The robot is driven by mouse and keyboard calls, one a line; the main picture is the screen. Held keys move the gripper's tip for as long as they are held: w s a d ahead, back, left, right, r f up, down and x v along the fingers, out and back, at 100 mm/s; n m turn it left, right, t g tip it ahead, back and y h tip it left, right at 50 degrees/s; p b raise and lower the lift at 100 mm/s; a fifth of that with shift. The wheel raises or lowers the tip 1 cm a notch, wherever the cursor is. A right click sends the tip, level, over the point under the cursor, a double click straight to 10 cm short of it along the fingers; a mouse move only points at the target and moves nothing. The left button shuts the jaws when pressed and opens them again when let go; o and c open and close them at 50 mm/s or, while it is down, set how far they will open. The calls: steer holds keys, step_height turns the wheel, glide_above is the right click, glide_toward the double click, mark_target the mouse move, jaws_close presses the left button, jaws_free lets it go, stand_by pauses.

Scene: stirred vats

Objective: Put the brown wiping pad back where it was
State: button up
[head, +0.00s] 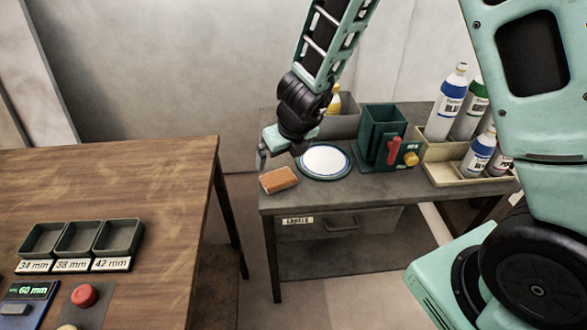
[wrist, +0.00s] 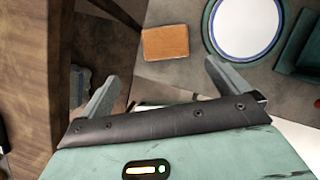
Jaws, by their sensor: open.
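The brown wiping pad (head: 278,180) lies flat near the left front corner of the grey side table, just left of a round white plate with a dark rim. In the wrist view the pad (wrist: 165,42) shows as an orange-brown rectangle ahead of the fingers, nearer the right finger. My gripper (head: 262,152) is beside the table's left edge, near the pad. In the wrist view my gripper (wrist: 160,80) has its fingers spread wide with nothing between them. The pad and the fingers appear apart.
The white plate (head: 325,161) sits right of the pad. A green bin (head: 383,125) with a red handle and a tray of bottles (head: 440,172) stand further right. A wooden table (head: 120,185) with small dark bins is at left, with a gap between the tables.

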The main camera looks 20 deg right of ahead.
steer(key=s+a+r+n+g+y, duration=0.1)
steer(key=s+a+r+n+y, duration=0.1)
steer(key=s+a+r+n, duration=0.6)
steer(key=s+a+r+n+g+y, duration=0.1)
steer(key=s+a+n+y, duration=0.2)
steer(key=n, duration=0.8)
steer(key=s+d+r+n+g+h, duration=0.1)
steer(key=s+d+n+h, duration=0.1)
steer(key=s+n, duration=0.6)
steer(key=s+d+r+n+g+h, duration=0.1)
steer(key=s+d+r+n+h, duration=0.1)
steer(key=s+n, duration=0.7)
steer(key=d+n+h, duration=0.1)
steer(key=n, duration=0.4)
steer(key=shift+r+n, duration=0.2)
steer(key=shift+n, duration=0.1)
steer(key=shift+s, duration=0.1)
step_height(320, 180, up, 3)
steer(key=p, duration=0.2)
steer(key=shift+f+p, duration=0.1)
steer(key=shift+p, duration=0.25)
